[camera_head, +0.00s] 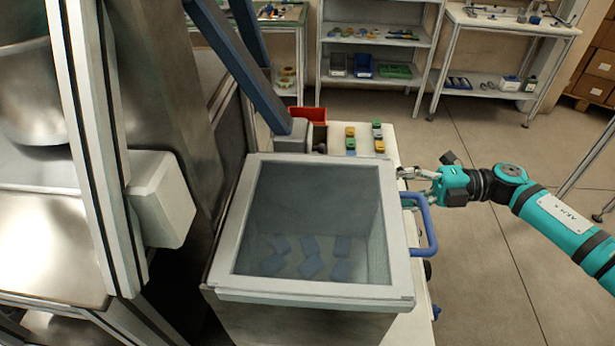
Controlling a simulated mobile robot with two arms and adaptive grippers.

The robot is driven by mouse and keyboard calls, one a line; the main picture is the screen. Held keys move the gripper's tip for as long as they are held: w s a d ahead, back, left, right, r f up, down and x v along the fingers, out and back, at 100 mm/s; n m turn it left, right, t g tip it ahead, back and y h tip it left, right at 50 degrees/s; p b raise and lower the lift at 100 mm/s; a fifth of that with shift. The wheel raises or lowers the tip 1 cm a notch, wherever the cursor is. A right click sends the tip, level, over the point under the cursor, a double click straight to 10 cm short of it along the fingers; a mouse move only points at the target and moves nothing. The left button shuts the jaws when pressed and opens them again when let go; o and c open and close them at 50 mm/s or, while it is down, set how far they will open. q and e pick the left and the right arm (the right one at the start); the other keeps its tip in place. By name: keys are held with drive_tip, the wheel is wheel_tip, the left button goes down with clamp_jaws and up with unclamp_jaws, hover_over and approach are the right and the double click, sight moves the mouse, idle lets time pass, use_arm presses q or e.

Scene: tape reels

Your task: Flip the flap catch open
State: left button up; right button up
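A grey-framed box (409,262) with a see-through flap on top (318,215) stands in the middle of the head view. The flap lies closed over the box, and several blue blocks (311,267) show through it. A blue handle (429,225) sticks out from the box's right side. My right gripper (405,173) is at the right side of the box near its far corner, just beyond the handle. Its fingers reach left to the edge, and I cannot tell whether they touch. I cannot make out the catch clearly. My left gripper is not in view.
Behind the box, a white panel (391,150) carries yellow and green blocks beside a red bin (309,115). A blue bar (238,62) slants down to the box's far left. Steel machinery (150,100) stands close on the left. The floor on the right is open.

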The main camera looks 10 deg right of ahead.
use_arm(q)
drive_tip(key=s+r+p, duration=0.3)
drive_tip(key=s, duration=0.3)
use_arm(e)
drive_tip(key=p+x, duration=0.1)
drive_tip(key=x, duration=0.4)
drive_tip(key=p+x, duration=0.1)
drive_tip(key=x, duration=0.5)
drive_tip(key=s+p+x, duration=0.1)
drive_tip(key=p+x, duration=0.1)
drive_tip(key=x, duration=0.3)
drive_tip(key=shift+w+a+r, duration=0.1)
drive_tip(key=shift+a+r, duration=0.05)
drive_tip(key=shift+a, duration=0.3)
clamp_jaws()
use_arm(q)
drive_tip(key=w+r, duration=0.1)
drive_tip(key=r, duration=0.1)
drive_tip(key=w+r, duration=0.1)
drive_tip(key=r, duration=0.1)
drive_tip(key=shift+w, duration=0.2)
use_arm(e)
drive_tip(key=shift+a, duration=0.1)
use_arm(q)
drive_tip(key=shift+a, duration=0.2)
use_arm(e)
drive_tip(key=shift+w+a+f, duration=0.15)
drive_tip(key=shift+w+f, duration=0.05)
